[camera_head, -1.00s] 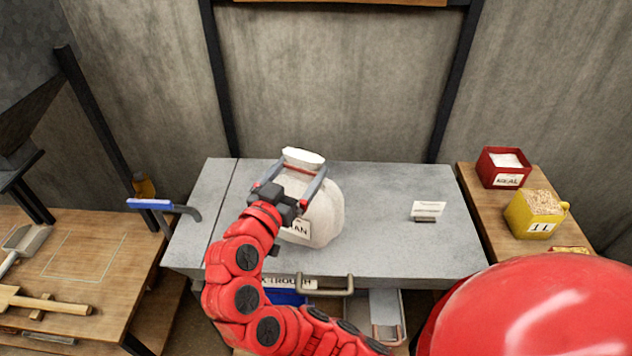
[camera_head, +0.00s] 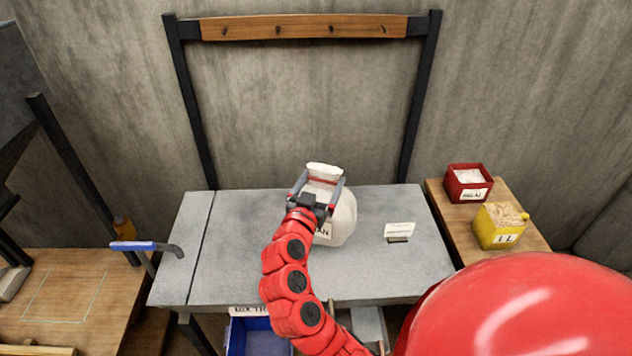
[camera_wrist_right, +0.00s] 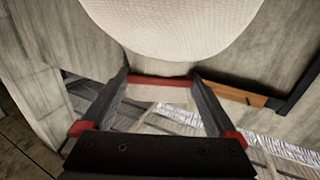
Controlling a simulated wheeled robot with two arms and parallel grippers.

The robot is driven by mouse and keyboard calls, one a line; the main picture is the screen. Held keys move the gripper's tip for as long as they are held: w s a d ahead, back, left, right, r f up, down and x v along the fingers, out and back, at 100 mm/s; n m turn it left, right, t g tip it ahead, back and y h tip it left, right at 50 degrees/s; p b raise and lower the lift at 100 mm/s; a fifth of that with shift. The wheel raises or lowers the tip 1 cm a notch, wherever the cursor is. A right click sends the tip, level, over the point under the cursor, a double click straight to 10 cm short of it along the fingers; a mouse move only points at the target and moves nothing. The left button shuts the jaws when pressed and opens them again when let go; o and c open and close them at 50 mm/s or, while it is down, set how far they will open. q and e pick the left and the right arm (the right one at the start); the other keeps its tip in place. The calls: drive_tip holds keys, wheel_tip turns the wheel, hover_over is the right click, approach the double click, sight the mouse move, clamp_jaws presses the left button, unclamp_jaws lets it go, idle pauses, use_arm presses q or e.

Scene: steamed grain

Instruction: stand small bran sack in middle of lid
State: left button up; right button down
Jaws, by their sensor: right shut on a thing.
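The small bran sack (camera_head: 343,220) is a whitish round-bodied bag with a tied neck and a label partly hidden by my arm. It is upright over the grey lid (camera_head: 240,255), towards the back and near the middle of its width. My right gripper (camera_head: 322,180) is shut on the sack's neck, below its pale flared top. In the right wrist view the sack (camera_wrist_right: 175,22) fills the top, beyond the fingers (camera_wrist_right: 158,80). The sack's underside is hidden, so I cannot tell whether it touches the lid. My left gripper is not in view.
A small sign (camera_head: 399,230) stands on the lid to the right. A blue-handled lever (camera_head: 133,246) juts at the left edge. A red meal box (camera_head: 468,194) and a yellow box (camera_head: 498,237) stand on the right-hand table. A blue bin (camera_head: 255,340) is below the lid.

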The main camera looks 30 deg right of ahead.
sight(323, 190)
drive_tip(key=shift+f+p, duration=0.75)
drive_tip(key=shift+f, duration=0.7)
drive_tip(key=shift+d, duration=0.1)
drive_tip(key=shift+f, duration=0.1)
unclamp_jaws()
drive_tip(key=shift+f, duration=0.1)
drive_tip(key=shift+s, duration=0.15)
